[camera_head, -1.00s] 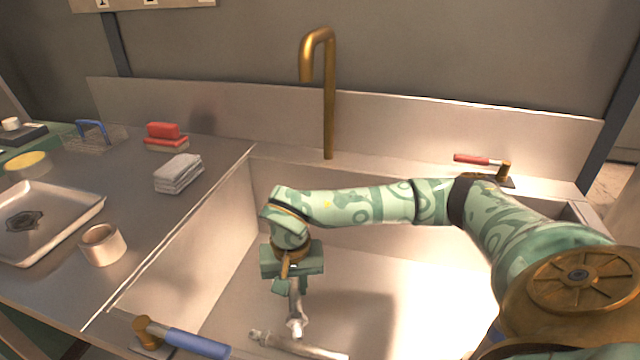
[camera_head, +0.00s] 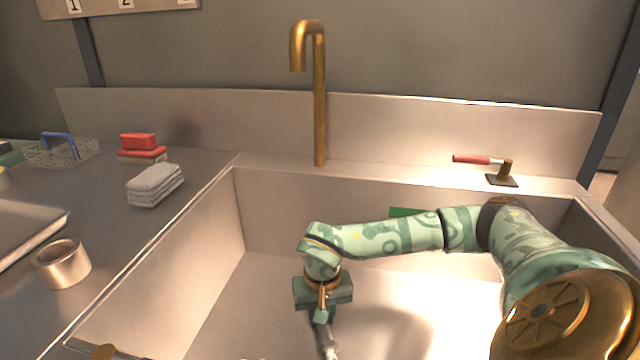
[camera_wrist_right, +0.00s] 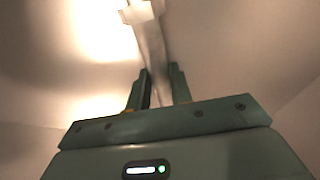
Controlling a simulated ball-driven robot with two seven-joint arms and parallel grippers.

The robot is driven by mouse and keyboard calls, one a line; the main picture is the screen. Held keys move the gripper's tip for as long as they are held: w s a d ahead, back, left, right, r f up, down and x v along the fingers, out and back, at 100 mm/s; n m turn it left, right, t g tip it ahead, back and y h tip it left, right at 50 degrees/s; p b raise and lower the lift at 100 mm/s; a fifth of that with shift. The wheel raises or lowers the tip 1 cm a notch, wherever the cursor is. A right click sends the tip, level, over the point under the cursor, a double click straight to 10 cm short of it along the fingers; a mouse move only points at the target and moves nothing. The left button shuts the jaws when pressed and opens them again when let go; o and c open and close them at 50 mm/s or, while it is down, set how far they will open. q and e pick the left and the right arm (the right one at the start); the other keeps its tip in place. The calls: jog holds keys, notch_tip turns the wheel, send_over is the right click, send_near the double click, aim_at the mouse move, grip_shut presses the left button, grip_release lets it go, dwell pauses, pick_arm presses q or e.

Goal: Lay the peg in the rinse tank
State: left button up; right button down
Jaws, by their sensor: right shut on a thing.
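The rinse tank (camera_head: 210,235) is the wide metal basin below the brass tap. My right gripper (camera_head: 322,316) is low inside it, pointing down. It is shut on a shiny grey metal peg (camera_head: 330,346), which hangs below the jaws and is cut off by the picture's lower edge. In the right wrist view, the jaws (camera_wrist_right: 158,85) pinch the peg (camera_wrist_right: 152,55), which has a pale blocky collar toward its far end. I cannot tell whether the peg touches the tank floor. My left gripper is not in view.
The brass tap (camera_head: 320,100) stands behind the tank. A red-handled lever (camera_head: 480,160) is on the back right rim. On the left counter are folded cloths (camera_head: 155,185), red blocks (camera_head: 140,147), a metal ring (camera_head: 62,264), a tray (camera_head: 30,228) and a wire basket (camera_head: 62,150).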

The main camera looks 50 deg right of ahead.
jog(key=c, duration=1.6)
grip_release()
jog(key=shift+f, duration=0.15)
jog(key=o, duration=0.3)
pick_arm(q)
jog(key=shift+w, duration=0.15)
pick_arm(e)
jog(key=shift+o, duration=0.2)
pick_arm(q)
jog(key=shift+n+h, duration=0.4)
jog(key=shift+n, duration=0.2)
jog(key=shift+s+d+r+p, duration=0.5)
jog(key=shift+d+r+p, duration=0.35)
jog(key=shift+p, duration=0.65)
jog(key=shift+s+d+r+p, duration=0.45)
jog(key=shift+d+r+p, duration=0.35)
jog(key=shift+p, duration=0.65)
pick_arm(e)
notch_tip(320, 180, up, 12)
jog(key=shift+s+a+r, duration=0.15)
jog(key=shift+r, duration=0.05)
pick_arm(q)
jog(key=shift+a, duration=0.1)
